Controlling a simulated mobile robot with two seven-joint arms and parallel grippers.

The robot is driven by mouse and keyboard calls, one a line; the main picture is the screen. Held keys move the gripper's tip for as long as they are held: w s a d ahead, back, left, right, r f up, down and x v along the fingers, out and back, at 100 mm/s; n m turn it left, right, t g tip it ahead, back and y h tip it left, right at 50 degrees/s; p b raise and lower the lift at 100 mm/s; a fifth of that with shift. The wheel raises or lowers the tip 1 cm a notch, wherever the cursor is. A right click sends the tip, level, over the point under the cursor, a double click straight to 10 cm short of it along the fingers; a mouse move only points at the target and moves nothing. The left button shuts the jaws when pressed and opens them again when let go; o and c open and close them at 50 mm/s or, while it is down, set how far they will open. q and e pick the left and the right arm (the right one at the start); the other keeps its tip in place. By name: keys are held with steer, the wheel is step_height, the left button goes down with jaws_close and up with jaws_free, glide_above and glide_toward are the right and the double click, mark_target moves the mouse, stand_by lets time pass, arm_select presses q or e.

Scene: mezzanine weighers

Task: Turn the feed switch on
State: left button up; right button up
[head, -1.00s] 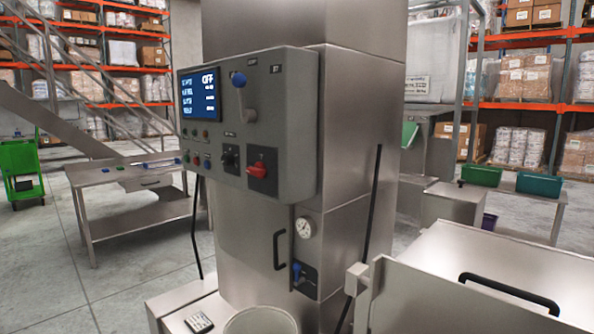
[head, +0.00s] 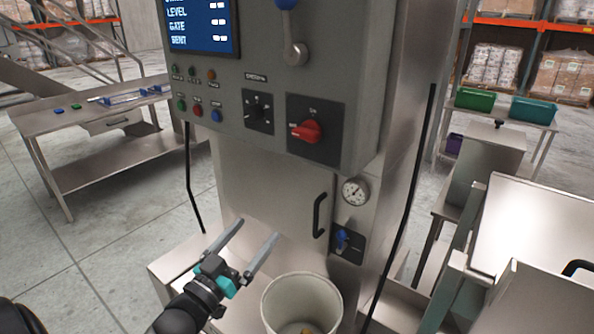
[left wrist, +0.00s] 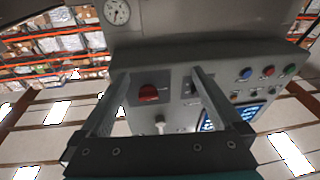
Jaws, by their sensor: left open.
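A grey control panel (head: 268,75) fills the upper middle of the head view. A red rotary switch (head: 308,131) on a black plate sits at its lower right, its handle pointing left. A black selector knob (head: 258,112) sits left of it. I cannot read which label says feed. My left gripper (head: 258,229) is open and empty, below the panel and apart from it, fingers pointing up. In the left wrist view the panel appears upside down, with the red switch (left wrist: 148,92) between the open fingers (left wrist: 158,78) in the picture. My right gripper is not in view.
A blue-knobbed lever (head: 292,40), screen (head: 200,25) and coloured buttons share the panel. Below are a gauge (head: 355,191), a black door handle (head: 319,215), a blue valve (head: 342,240) and a pale bucket (head: 302,300). A steel bench (head: 95,135) stands at left.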

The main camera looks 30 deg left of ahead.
arm_select(q)
step_height(320, 180, up, 10)
steer(key=s+d+m+t+h, duration=0.1)
steer(key=d+m+t+h, duration=0.1)
steer(key=p, duration=0.3)
glide_toward(302, 138)
steer(key=x, duration=0.8)
steer(key=shift+w+r, duration=0.1)
steer(key=shift+w, duration=0.25)
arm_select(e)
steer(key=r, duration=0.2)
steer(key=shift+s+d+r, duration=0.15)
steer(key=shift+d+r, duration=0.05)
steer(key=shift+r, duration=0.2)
arm_select(q)
steer(key=shift+h, duration=0.4)
steer(key=c, duration=1.3)
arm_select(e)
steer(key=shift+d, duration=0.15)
